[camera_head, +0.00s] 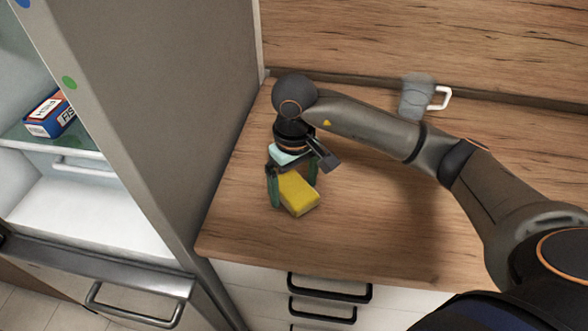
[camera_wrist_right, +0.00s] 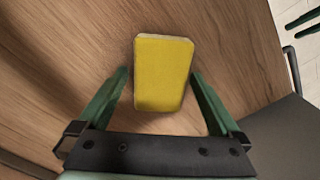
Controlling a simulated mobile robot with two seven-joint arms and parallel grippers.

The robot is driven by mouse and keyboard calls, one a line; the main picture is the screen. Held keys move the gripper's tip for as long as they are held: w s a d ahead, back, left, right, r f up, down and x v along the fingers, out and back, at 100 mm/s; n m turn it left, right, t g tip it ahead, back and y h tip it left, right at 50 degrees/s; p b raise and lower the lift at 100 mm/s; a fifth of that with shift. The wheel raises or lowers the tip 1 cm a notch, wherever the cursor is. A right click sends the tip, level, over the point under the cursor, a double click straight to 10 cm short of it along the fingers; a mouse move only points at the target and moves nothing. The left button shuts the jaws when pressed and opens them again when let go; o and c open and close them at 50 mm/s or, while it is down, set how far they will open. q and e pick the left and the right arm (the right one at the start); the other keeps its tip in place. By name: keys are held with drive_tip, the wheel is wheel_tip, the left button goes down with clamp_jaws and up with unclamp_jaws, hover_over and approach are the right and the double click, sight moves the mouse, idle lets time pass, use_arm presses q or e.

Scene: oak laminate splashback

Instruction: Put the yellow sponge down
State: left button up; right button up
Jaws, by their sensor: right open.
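The yellow sponge (camera_head: 299,193) lies on the wooden counter in the head view, near the counter's left side. In the right wrist view the sponge (camera_wrist_right: 163,72) is between and beyond the fingertips, with a gap showing on each side. My right gripper (camera_head: 292,180) is open over the sponge with its green fingers to either side. In the right wrist view the right gripper (camera_wrist_right: 159,75) also shows open, with nothing held. My left gripper is not in view.
A grey mug (camera_head: 416,97) with a white handle stands at the back of the wooden counter (camera_head: 365,220). An open fridge (camera_head: 150,110) with a fish box (camera_head: 48,113) inside borders the counter on the left. Drawers with dark handles (camera_head: 330,288) are below the front edge.

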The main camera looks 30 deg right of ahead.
sight(294, 187)
wheel_tip(294, 187, up, 12)
drive_tip(key=shift+r, duration=0.15)
idle(0.7)
